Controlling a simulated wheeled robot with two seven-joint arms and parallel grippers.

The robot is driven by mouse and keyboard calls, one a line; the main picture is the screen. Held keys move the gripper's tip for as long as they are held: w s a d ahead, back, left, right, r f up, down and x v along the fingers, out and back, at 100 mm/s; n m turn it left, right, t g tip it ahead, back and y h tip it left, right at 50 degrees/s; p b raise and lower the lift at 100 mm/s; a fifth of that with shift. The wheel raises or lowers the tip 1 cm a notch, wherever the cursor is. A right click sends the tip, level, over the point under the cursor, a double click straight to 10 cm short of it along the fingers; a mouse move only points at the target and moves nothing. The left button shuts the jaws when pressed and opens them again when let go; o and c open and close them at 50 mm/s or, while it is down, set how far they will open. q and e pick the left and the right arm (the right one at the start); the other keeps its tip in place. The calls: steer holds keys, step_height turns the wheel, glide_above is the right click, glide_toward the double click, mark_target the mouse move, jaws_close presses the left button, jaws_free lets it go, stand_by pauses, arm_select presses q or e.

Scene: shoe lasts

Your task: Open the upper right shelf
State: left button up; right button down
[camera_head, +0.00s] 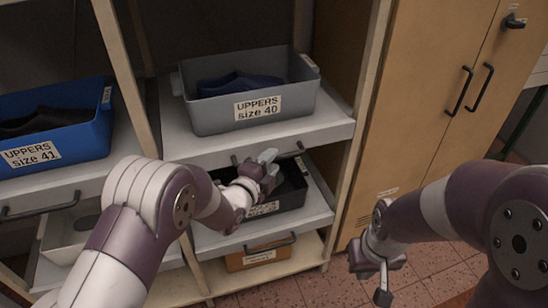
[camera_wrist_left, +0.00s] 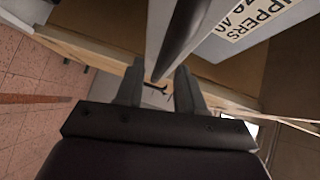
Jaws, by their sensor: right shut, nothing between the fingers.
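The upper right shelf (camera_head: 345,125) is a light pull-out board carrying a grey bin (camera_head: 215,118) labelled "UPPERS size 40". Its dark bar handle (camera_head: 290,153) runs along the front edge. My left gripper (camera_head: 267,160) is at this handle and partly hides it. In the left wrist view the fingers of my left gripper (camera_wrist_left: 158,88) stand apart, with the dark handle (camera_wrist_left: 187,35) reaching toward the gap between them. I cannot tell whether they touch it. My right gripper (camera_head: 382,280) is shut and empty, hanging low on the right, away from the shelf.
A blue bin (camera_head: 75,135) labelled "UPPERS size 41" stands on the left shelf. Below are a dark bin (camera_head: 290,190) and an orange bin (camera_head: 258,258). A wooden cabinet (camera_head: 420,100) with black handles stands right. The tiled floor (camera_head: 435,272) is open at lower right.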

arm_select(q)
steer(key=shift+x, duration=1.25)
steer(key=shift+a, duration=0.1)
jaws_close()
steer(key=shift+f, duration=0.1)
